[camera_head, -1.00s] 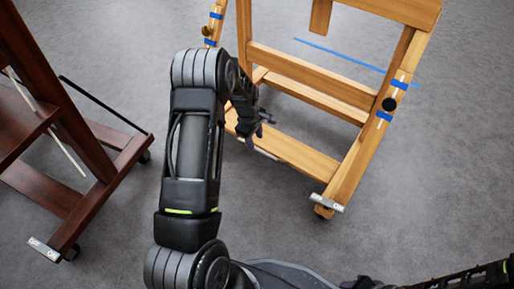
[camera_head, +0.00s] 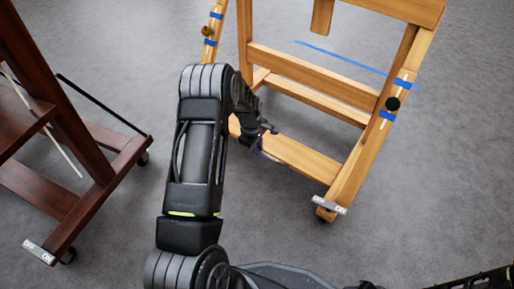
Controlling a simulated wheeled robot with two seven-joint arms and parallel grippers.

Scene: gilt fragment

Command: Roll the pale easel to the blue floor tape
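The pale easel (camera_head: 315,75) stands upright on casters ahead of me, with blue tape bands on its two side posts. A metal caster lock (camera_head: 329,205) labelled ON sits at its front right foot. The blue floor tape (camera_head: 343,57) is a line on the floor behind the easel, seen through its frame. My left gripper (camera_head: 268,128) is beside the easel's lower left, close to the low front bar; its fingers are small and dark, and I cannot tell whether they touch anything. My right arm shows only as a dark piece at the bottom right; its gripper cannot be made out.
Grey floor is open to the right and between the two easels.

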